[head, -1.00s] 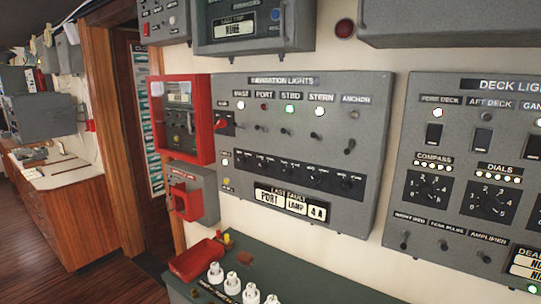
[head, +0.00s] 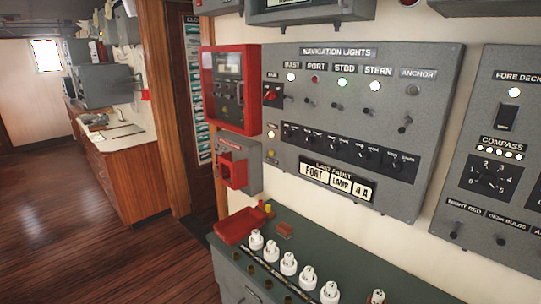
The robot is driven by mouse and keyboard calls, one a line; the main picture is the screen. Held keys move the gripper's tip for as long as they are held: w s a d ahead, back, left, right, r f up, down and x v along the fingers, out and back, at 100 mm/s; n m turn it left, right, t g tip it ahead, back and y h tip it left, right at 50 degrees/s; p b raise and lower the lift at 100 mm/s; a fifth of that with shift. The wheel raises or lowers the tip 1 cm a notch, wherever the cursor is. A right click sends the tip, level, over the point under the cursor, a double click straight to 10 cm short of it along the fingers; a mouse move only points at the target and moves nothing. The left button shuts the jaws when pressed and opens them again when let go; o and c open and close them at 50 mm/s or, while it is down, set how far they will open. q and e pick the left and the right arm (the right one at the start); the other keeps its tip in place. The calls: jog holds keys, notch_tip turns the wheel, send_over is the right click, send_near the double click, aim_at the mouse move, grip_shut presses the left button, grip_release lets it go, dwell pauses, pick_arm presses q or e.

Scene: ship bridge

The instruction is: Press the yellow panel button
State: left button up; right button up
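A small yellow button (head: 271,154) sits at the lower left corner of the grey navigation lights panel (head: 430,150), below a small white lamp (head: 271,134). The panel is on the wall right of centre in the head view. Neither of my grippers is in view. Nothing touches the yellow button.
A red-framed box (head: 221,52) and a grey box with a red front part (head: 233,170) are left of the panel. Below is a green cabinet (head: 335,250) with a red tray (head: 238,226), small yellow item (head: 267,208) and several white fittings. Open wood floor (head: 80,240) lies left.

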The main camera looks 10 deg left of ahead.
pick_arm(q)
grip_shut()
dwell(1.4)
